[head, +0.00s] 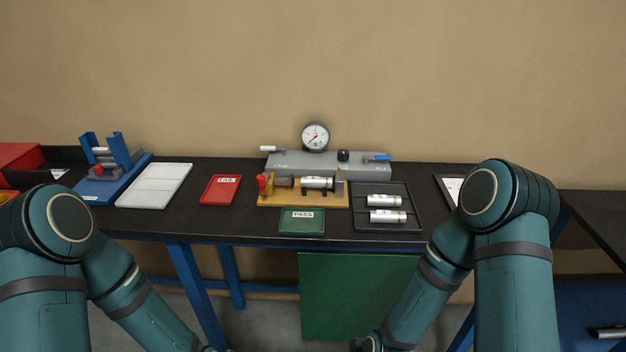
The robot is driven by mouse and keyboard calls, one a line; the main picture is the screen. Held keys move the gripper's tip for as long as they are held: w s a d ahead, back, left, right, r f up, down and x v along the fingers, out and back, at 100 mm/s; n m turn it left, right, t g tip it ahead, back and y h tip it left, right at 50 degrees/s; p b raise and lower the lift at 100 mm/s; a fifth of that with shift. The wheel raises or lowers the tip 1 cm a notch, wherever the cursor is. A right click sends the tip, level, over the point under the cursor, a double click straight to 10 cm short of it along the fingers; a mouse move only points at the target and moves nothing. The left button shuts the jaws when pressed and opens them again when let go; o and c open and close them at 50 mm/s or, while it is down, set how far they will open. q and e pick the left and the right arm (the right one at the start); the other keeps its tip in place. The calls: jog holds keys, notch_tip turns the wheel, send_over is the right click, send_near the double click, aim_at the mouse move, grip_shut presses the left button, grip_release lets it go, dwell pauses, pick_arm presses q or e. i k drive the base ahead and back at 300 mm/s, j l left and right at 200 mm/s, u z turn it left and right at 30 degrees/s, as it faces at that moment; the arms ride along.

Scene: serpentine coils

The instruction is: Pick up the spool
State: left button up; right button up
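Several silver cylinders with printed labels show in the head view; I cannot tell for certain which one is the spool. One silver cylinder (318,183) lies across the dark supports of a tan fixture (275,201) with a red knob. Two more, a rear cylinder (383,200) and a front cylinder (388,216), lie on their sides in a black tray (415,212) to the right. My arms come in from left and right, bend down in front of the table and leave at the bottom edge. Neither gripper's fingers can be seen.
A grey block (285,163) with a dial gauge (315,136) stands behind the fixture. A green PASS tray (301,222) is in front, a red FAIL tray (220,189) to the left. A white tray (155,186) and blue stand (118,178) are further left. Dark tabletop (240,226) is bare between them.

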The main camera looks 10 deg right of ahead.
aim_at(308, 181)
jog(key=i+l, duration=0.1)
jog(key=l, duration=0.2)
jog(key=i+l, duration=0.1)
jog(key=l, duration=0.15)
jog(key=i+l+u, duration=0.2)
jog(key=l, duration=0.2)
jog(key=l+u, duration=0.2)
jog(key=l, duration=0.25)
